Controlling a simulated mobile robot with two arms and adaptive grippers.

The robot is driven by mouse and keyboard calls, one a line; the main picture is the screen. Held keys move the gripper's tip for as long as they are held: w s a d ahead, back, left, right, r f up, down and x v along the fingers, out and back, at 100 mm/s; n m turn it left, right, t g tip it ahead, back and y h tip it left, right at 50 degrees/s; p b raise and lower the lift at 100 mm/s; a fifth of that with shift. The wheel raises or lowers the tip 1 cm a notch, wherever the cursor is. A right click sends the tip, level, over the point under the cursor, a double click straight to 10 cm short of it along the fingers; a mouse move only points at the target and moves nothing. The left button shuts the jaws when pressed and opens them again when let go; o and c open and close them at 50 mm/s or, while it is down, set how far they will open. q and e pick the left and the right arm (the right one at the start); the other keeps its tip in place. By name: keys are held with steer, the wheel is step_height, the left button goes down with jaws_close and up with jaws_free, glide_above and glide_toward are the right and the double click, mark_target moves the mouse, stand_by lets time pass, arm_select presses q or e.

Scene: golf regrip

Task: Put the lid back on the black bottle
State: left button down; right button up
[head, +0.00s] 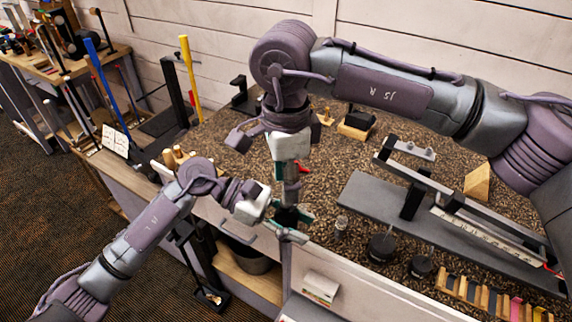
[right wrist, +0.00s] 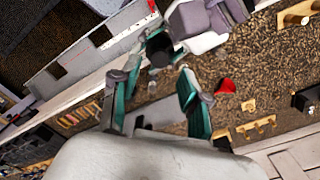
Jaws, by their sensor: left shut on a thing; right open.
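My left gripper (head: 279,222), coming from the lower left, is shut on the black bottle (head: 289,214) near the front edge of the bench. The bottle's dark top also shows in the right wrist view (right wrist: 158,48), beside the pale palm of my left gripper. My right gripper (head: 289,174) is just above the bottle, pointing down. In the right wrist view its two teal fingers (right wrist: 158,103) are spread apart with nothing held between them. A small red thing (right wrist: 225,86) lies on the bench beside them. I cannot tell whether it is the lid.
The speckled bench top (head: 335,180) carries a long grey fixture (head: 365,202) on the right. Two round black weights (head: 381,248) and a small clear jar (head: 340,226) stand near the front edge. A yellow-handled club (head: 190,75) stands at the left. A dark bin (head: 245,257) is below.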

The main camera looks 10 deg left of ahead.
mark_target(286, 220)
steer(key=shift+f, duration=2.35)
jaws_close()
steer(key=shift+o, duration=0.8)
jaws_free()
